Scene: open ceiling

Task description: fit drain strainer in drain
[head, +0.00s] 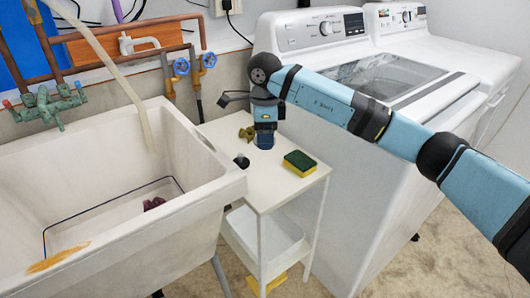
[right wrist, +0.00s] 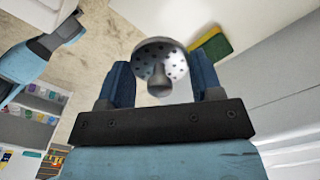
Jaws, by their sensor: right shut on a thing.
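The drain strainer (right wrist: 158,68) is a perforated metal disc with a knob. It shows in the right wrist view between the fingers of my right gripper (right wrist: 160,80), which is shut on it. In the head view my right gripper (head: 264,140) points down over the white side table, and I cannot make out the strainer there. The white sink (head: 90,190) stands left of the gripper. A small dark purplish thing (head: 154,203) lies on the sink floor; I cannot clearly make out the drain opening. My left gripper is not in view.
The side table (head: 268,190) carries a green and yellow sponge (head: 300,163), a small dark item (head: 242,160) and an olive-coloured item (head: 247,133). A hose (head: 120,80) hangs into the sink. A washing machine (head: 350,130) stands to the right. The sink's rim lies between table and basin.

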